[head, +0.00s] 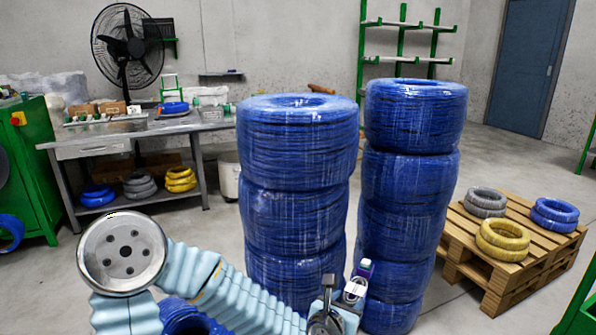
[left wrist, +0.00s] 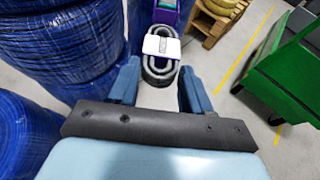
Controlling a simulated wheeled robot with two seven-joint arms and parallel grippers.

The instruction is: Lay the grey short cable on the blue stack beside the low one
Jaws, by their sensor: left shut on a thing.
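Two tall blue stacks of wrapped cable coils stand side by side. The left stack (head: 295,200) is nearer, and the right stack (head: 412,180) has its top higher in the picture. My left gripper (head: 340,308) is low in front of the gap between them, well below their tops. It is shut on the grey short cable (head: 352,297), a small coil with a white band. In the left wrist view the cable (left wrist: 158,68) shows between the fingers (left wrist: 160,92), with a purple part (left wrist: 170,12) beyond. My right gripper is not in view.
A wooden pallet (head: 470,245) at right bears grey, yellow and blue coils. A grey workbench (head: 130,135) stands at back left. A blue coil (head: 183,318) shows by my arm at the bottom. A green frame (left wrist: 285,80) stands right in the left wrist view.

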